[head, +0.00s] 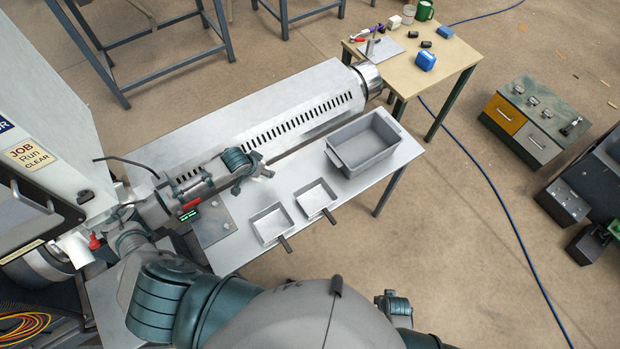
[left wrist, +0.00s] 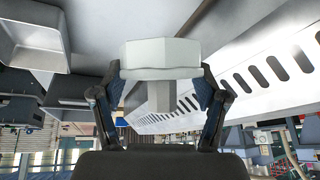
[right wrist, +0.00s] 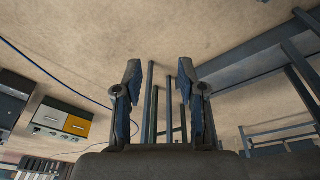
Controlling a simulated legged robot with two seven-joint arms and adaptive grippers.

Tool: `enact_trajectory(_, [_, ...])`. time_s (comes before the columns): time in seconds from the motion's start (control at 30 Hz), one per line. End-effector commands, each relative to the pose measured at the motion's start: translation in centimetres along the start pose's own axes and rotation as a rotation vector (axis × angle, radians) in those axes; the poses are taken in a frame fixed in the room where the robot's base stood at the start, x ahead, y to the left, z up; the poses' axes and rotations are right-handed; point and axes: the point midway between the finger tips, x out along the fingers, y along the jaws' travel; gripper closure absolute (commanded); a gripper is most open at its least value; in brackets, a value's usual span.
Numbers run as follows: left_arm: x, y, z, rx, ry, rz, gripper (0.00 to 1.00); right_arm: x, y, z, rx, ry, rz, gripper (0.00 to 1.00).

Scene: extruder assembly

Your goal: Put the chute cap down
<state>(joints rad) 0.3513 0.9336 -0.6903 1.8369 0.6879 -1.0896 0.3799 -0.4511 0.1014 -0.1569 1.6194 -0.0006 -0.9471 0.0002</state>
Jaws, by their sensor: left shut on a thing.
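The chute cap (left wrist: 160,55) is a pale, many-sided cap with a narrower stem below it. It fills the middle of the left wrist view, between the fingers of my left gripper (left wrist: 160,90), which is shut on its stem. In the head view, my left gripper (head: 252,172) is over the metal bench (head: 235,250), beside the slotted barrel cover; the cap (head: 266,172) is mostly hidden there. I cannot tell whether the cap touches the bench. My right gripper (right wrist: 160,75) is open and empty in the right wrist view, with floor and bench legs beyond it.
Two shallow trays (head: 270,224) (head: 316,198) with dark handles and a deep grey bin (head: 364,145) stand on the bench. The slotted barrel cover (head: 290,125) runs along its back. A wooden side table (head: 440,65) and a cabinet (head: 535,120) stand further right.

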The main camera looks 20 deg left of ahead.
Motion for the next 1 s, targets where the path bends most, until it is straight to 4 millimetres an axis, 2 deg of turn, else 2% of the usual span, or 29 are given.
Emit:
enact_trajectory(0.03, [-0.1, 0.3, 0.4, 0.0, 0.071, 0.001, 0.67, 2.6, 0.0, 2.1, -0.002, -0.023, -0.002, 0.6])
enact_trajectory(0.1, [-0.3, 0.7, 0.0, -0.001, 0.178, 0.001, 0.67, 5.7, -0.1, 5.1, -0.005, -0.042, -0.007, 0.6])
enact_trajectory(0.2, [-0.6, 1.0, -0.2, -0.006, 0.299, 0.002, 0.67, 9.2, -0.1, 9.7, -0.011, -0.066, -0.011, 0.6])
enact_trajectory(0.3, [-0.7, 1.0, -0.3, -0.01, 0.389, 0.001, 0.67, 11.5, -0.2, 14.0, -0.017, -0.087, -0.012, 0.6])
enact_trajectory(0.4, [-0.8, 0.8, -0.3, -0.014, 0.451, 0.001, 0.67, 12.6, -0.4, 17.6, -0.022, -0.103, -0.012, 0.6])
enact_trajectory(0.5, [-0.7, 0.4, -0.2, -0.018, 0.488, 0.002, 0.67, 13.1, -0.6, 19.9, -0.026, -0.113, -0.011, 0.6])
enact_trajectory(0.67, [0.1, 0.3, 0.3, -0.022, 0.511, 0.003, 0.67, 13.2, -0.7, 21.6, -0.027, -0.12, -0.01, 0.6])
enact_trajectory(0.8, [2.5, 0.5, 1.6, -0.022, 0.512, 0.003, 0.67, 13.3, -0.7, 21.7, -0.027, -0.119, -0.01, 0.6])
enact_trajectory(1.0, [4.6, 1.0, 2.5, -0.017, 0.512, 0.0, 0.67, 13.4, -0.5, 21.8, -0.028, -0.119, -0.012, 0.6])
